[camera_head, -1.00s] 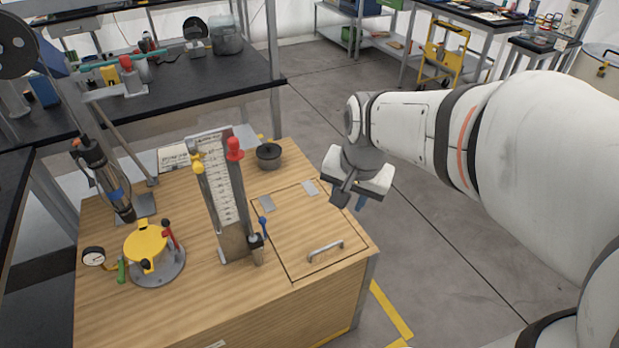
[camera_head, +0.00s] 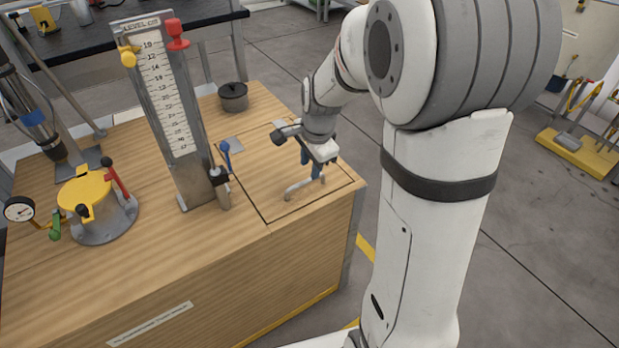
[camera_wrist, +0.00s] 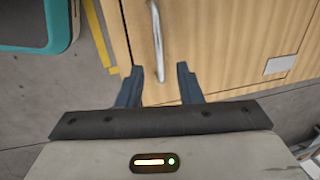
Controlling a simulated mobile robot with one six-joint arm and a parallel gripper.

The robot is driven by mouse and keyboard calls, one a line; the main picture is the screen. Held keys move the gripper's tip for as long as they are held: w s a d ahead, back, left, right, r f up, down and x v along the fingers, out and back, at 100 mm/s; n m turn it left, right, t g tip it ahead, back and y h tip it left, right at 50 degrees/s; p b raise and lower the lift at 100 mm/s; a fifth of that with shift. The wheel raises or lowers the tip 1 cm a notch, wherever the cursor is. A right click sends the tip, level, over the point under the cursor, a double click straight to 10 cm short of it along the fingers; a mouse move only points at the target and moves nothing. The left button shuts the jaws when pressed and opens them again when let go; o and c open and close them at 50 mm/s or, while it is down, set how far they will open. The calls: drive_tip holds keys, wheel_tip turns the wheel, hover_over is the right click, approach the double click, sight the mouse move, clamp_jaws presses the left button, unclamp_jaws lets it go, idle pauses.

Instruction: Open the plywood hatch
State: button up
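The plywood hatch (camera_head: 262,190) is a square panel flush in the wooden bench top, outlined by a dark seam, and it looks closed. Its metal bar handle (camera_head: 303,187) is near the front edge; two grey plates sit along its far side. My gripper (camera_head: 312,165) hangs over the hatch close to the handle. In the wrist view the blue fingers of my gripper (camera_wrist: 161,84) are apart, with the handle (camera_wrist: 158,42) lying ahead of and between them. I cannot tell that either finger touches the handle.
A yellow-topped valve (camera_head: 88,195) with a dial is at the left.

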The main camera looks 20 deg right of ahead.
sight(309, 181)
drive_tip(key=f, duration=0.2)
drive_tip(key=w+f+b, duration=0.1)
drive_tip(key=f, duration=0.1)
drive_tip(key=shift+a+f, duration=0.1)
drive_tip(key=shift+f, duration=0.2)
clamp_jaws()
drive_tip(key=shift+r, duration=0.1)
